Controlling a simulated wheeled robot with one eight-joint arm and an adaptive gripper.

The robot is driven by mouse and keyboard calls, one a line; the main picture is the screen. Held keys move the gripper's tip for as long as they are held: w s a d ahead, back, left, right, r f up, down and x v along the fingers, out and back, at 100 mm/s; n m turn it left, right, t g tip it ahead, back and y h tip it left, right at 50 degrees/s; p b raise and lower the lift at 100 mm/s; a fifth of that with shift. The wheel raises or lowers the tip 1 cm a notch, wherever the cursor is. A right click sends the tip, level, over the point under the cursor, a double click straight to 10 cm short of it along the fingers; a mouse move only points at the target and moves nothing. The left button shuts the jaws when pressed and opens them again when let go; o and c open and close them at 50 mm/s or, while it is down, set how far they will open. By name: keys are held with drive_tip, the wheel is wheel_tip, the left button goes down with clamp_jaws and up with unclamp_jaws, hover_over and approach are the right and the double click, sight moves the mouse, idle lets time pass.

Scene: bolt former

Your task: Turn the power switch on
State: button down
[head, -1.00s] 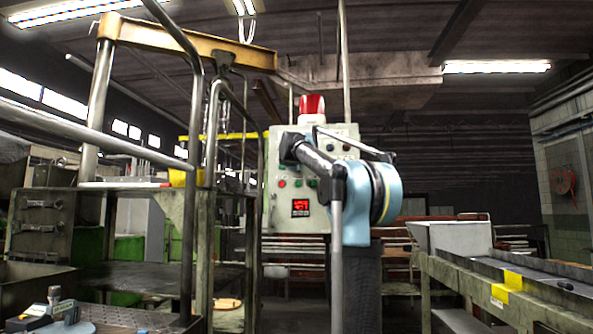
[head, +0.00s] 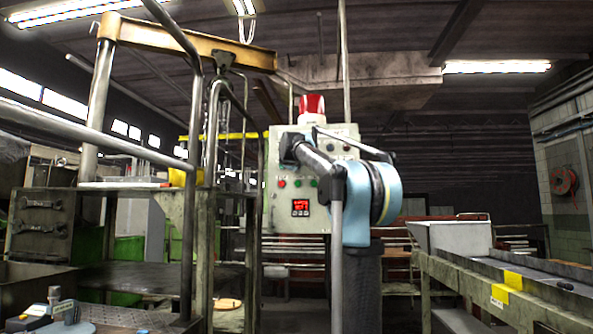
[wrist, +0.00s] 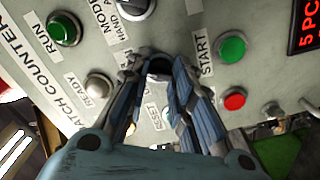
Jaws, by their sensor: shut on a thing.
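The control panel (head: 275,218) is a pale box on a post in the head view, with several buttons and a red digital display (head: 300,207). In the wrist view, my gripper (wrist: 158,62) is at the panel face, shut on a dark knob (wrist: 158,68). One finger is on each side of the knob, and they hide much of it. I see no power label on it. A green button (wrist: 232,48) beside the START label, a red button (wrist: 235,101) and a green RUN lamp (wrist: 64,29) are near. In the head view, my arm covers part of the panel.
A red beacon (head: 312,106) sits on top of the panel. A metal frame with rails (head: 190,180) stands at left. A conveyor (head: 500,285) runs along the right. In the wrist view, a silver selector (wrist: 136,8) is close to the fingertips.

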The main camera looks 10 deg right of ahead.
drive_tip(key=shift+f, duration=0.1)
drive_tip(key=c, duration=1.4)
unclamp_jaws()
drive_tip(key=shift+w, duration=0.1)
drive_tip(key=shift+o, duration=0.2)
drive_tip(key=v, duration=1.2)
